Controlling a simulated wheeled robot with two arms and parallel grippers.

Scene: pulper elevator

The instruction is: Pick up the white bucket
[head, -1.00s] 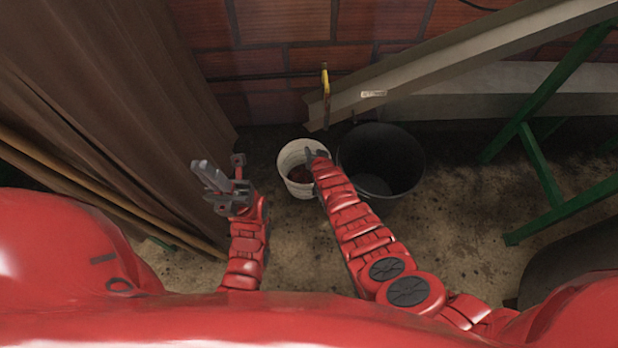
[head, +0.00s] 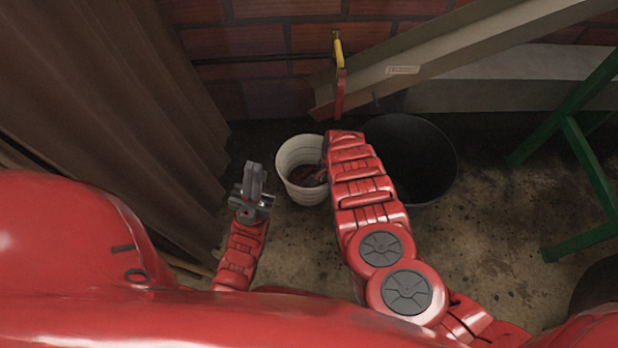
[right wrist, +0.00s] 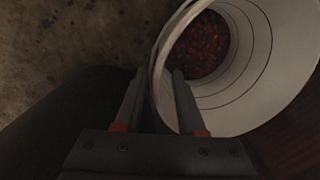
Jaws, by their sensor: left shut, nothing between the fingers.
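The white bucket (head: 285,160) stands upright on the floor near the brick wall, with dark red contents inside. It also shows at the upper right of the right wrist view (right wrist: 290,60). My right gripper (right wrist: 158,74) straddles the bucket's near wall, one finger inside and one outside, with the rim between them. The fingers look apart, with no clear grip on the wall. In the head view my right forearm hides most of that gripper and the bucket's right side. My left gripper (head: 254,168) is shut and empty, to the left of the bucket.
A black tub (head: 430,165) stands just right of the bucket, partly behind my right arm. A sloping chute (head: 440,55) with a yellow and red clamp (head: 339,70) is above. Brown cloth (head: 120,110) hangs left; a green frame (head: 585,155) stands right.

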